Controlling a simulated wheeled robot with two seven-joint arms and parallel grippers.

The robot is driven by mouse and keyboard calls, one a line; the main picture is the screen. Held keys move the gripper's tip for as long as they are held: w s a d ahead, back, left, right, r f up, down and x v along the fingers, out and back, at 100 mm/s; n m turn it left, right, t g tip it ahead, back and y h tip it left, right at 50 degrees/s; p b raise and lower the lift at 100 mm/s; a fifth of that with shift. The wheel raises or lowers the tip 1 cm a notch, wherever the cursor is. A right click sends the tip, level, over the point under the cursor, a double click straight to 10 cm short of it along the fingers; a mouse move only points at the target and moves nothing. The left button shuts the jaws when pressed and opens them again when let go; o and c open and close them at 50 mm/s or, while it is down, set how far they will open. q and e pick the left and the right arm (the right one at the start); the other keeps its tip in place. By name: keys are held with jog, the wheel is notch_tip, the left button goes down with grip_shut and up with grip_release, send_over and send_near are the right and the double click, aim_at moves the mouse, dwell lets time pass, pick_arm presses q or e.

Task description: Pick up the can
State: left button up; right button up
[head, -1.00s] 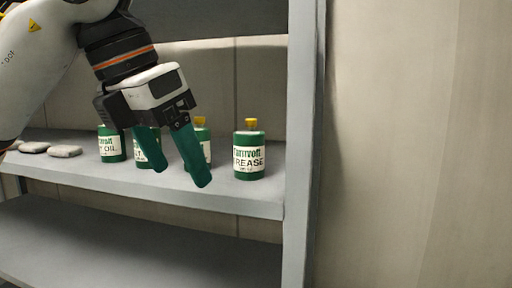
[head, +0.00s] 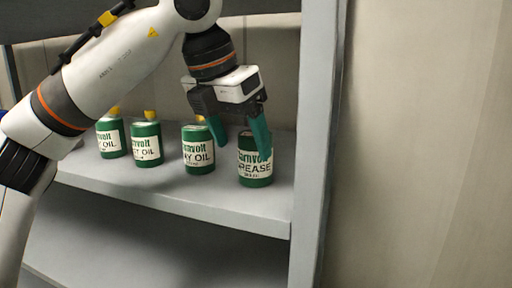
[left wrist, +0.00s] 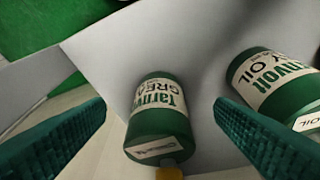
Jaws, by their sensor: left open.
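Several green cans with cream labels stand in a row on the grey shelf (head: 215,198). The rightmost is the grease can (head: 255,172), upright; its top is partly hidden by my gripper. Next to it on the left is an oil can (head: 198,152). My left gripper (head: 243,150) is open and empty, its green fingers hanging at the upper part of the grease can, one in front of its right side. In the left wrist view the grease can (left wrist: 158,112) shows between the two fingers, with its yellow cap at the bottom edge; another oil can (left wrist: 283,85) is at the right. My right gripper is not in view.
Two more oil cans (head: 146,147) (head: 110,138) stand farther left. The shelf's grey upright post (head: 313,150) is close on the right of the grease can. A lower shelf (head: 140,250) looks empty.

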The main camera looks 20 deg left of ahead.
aim_at(255, 153)
pick_arm(q)
jog(key=shift+w+d+r+p, duration=0.15)
jog(key=shift+w+d+p, duration=0.05)
jog(key=shift+w+p, duration=0.3)
jog(key=shift+w+d+r+p, duration=0.15)
jog(key=shift+w+d+p, duration=0.05)
jog(key=shift+w+p, duration=0.25)
jog(key=p+x, duration=0.1)
jog(key=x, duration=0.3)
jog(key=shift+w+f, duration=0.1)
jog(key=shift+f, duration=0.25)
jog(key=shift+w+f, duration=0.15)
jog(key=shift+f, duration=0.3)
jog(key=c, duration=0.3)
jog(key=shift+r, duration=0.1)
jog(key=c, duration=0.9)
